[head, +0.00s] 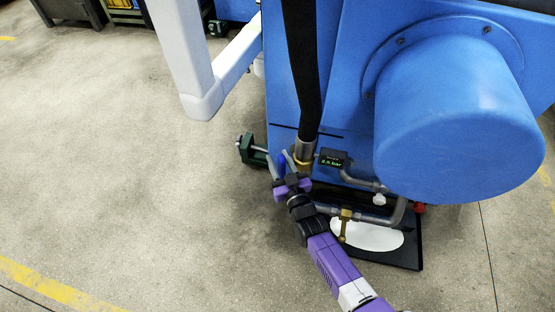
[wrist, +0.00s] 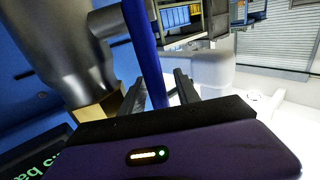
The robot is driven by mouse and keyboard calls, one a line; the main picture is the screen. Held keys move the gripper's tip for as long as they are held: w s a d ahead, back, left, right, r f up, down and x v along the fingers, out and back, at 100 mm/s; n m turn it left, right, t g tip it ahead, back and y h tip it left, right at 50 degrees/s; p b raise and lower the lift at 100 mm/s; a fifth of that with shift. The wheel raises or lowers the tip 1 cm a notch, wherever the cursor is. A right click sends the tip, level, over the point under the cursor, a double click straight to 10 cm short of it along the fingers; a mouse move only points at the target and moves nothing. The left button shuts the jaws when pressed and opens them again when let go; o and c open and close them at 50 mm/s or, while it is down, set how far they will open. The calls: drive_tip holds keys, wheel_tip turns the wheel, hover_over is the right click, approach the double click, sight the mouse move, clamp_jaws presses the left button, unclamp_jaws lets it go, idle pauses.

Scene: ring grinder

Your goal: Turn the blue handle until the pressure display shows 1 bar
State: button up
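The blue handle (head: 282,161) stands by the brass fitting under the black hose in the head view. My purple gripper (head: 281,166) is at it, with one finger on each side. In the wrist view, the blue handle (wrist: 144,45) runs down between the two black fingers of my gripper (wrist: 158,85). The fingers are apart, and a gap shows between the handle and the right finger. The handle's lower end is hidden behind the gripper body. The pressure display (head: 333,159) has green digits that look like 2.5 bar, though small. It is cut off in the wrist view (wrist: 35,160).
A large blue cylinder housing (head: 455,120) juts out at the right. Grey pipes with a brass valve (head: 345,222) run below the display. A dark green clamp-like part (head: 252,150) sits left of the handle. The floor to the left is clear.

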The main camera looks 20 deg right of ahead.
drive_tip(key=shift+w, duration=0.35)
clamp_jaws()
idle(1.2)
